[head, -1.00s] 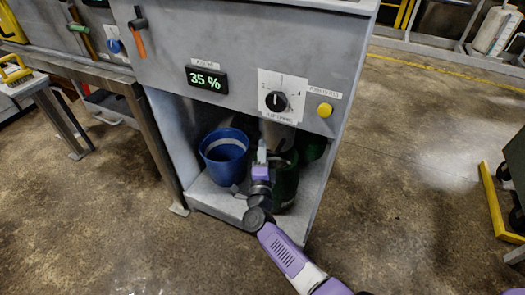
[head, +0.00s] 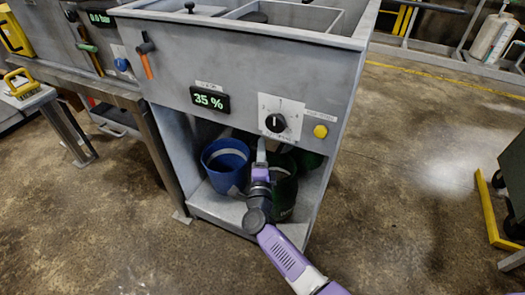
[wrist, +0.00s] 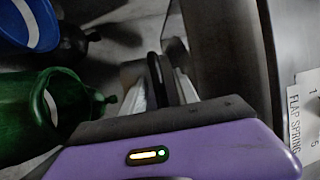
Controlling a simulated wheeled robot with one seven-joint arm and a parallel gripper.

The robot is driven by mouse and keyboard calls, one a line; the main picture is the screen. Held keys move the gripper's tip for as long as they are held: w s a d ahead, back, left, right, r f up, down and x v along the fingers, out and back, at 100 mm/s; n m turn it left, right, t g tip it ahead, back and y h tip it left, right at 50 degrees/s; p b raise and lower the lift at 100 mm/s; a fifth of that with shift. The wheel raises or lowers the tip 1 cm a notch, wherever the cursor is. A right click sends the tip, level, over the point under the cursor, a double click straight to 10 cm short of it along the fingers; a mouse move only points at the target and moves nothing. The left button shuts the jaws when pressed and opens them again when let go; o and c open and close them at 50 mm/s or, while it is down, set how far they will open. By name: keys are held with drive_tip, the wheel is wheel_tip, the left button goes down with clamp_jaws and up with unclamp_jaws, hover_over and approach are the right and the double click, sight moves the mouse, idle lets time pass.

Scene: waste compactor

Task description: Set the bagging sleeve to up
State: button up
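My gripper (head: 261,150) is under the front panel of the grey compactor (head: 240,62), in the open bay above the bins. In the wrist view, my pale fingers (wrist: 162,88) point up into the dark space beneath the panel, with a thin dark curved part (wrist: 155,78) between them. I cannot tell whether they grip it. No label marks the bagging sleeve, and I cannot tell whether this dark part belongs to it. My gripper and the panel hide much of that spot.
A blue bin (head: 225,165) and a dark green bin (head: 284,190) stand in the bay. The panel carries a black flap spring dial (head: 276,123), a yellow button (head: 320,131), a 35 % display (head: 209,100) and an orange-handled lever (head: 146,60). Open floor lies in front.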

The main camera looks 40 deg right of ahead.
drive_tip(key=p+v, duration=0.1)
drive_tip(key=v, duration=0.6)
drive_tip(key=shift+s+a, duration=0.25)
drive_tip(key=shift+a, duration=0.05)
drive_tip(key=shift+f, duration=0.1)
